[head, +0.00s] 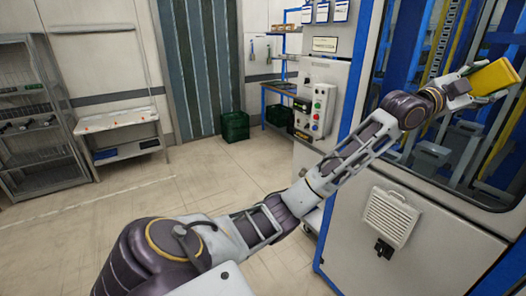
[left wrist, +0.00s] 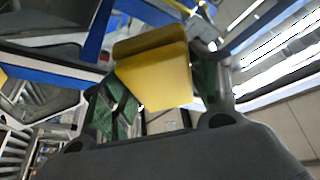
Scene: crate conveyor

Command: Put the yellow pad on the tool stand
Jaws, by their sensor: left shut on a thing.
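The yellow pad (head: 495,77) is at the upper right of the head view, held up in front of the machine's window opening. My left gripper (head: 472,82) is shut on it, with the arm stretched out to the right. In the left wrist view the pad (left wrist: 158,78) sits between the green-faced fingers of the left gripper (left wrist: 160,95). Its near side is plain yellow, and its upper edge is darker. I cannot tell for sure which thing is the tool stand. My right gripper is in neither view.
A blue-framed machine (head: 400,235) fills the right side, with a button panel (head: 319,108) beside it. A green crate (head: 235,126) stands on the floor by a blue bench (head: 280,91). A white table (head: 117,119) and a grey rack (head: 40,170) are left. The middle floor is clear.

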